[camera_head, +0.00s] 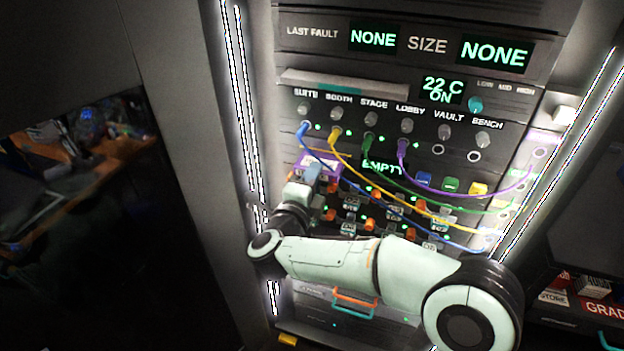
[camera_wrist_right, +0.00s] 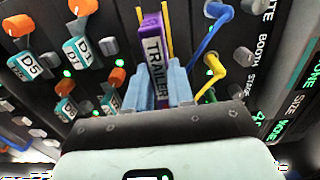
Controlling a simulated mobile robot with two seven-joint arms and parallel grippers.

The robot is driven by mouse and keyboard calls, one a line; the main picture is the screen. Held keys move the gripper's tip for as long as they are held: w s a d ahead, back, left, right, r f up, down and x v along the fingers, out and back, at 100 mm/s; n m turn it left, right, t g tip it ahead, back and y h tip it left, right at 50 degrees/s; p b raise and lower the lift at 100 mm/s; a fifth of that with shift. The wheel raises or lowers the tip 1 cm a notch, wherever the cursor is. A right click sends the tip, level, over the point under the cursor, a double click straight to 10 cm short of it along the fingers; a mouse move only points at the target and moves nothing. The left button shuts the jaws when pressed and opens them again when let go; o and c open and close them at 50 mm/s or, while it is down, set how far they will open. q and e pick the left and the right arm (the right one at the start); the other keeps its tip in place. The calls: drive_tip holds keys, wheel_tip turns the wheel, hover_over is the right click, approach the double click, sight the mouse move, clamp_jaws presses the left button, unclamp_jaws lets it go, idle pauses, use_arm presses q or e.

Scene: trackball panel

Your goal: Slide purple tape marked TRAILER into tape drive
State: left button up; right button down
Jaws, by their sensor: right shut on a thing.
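The purple tape marked TRAILER (camera_wrist_right: 156,58) is held between the two blue-grey fingers of my right gripper (camera_wrist_right: 160,88), its label readable in the wrist view. In the head view the tape (camera_head: 319,164) shows purple at the left of the panel, just left of the green EMPTY display (camera_head: 383,168). My right gripper (camera_head: 305,182) is shut on it, with its arm coming in from the lower right. My left gripper is not in view.
Blue (camera_head: 305,128), yellow, green and purple cables loop across the panel to its right side. Orange-and-grey knobs (camera_head: 376,223) fill the area below. Lit strips edge the panel.

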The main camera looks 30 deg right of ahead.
drive_tip(key=shift+x, duration=1.5)
drive_tip(key=c, duration=0.9)
unclamp_jaws()
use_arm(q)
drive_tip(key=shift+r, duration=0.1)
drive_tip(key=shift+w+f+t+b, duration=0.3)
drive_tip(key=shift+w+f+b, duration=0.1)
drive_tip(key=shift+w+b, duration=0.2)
use_arm(e)
drive_tip(key=v, duration=1.3)
drive_tip(key=shift+s+a, duration=0.15)
drive_tip(key=shift+a, duration=0.05)
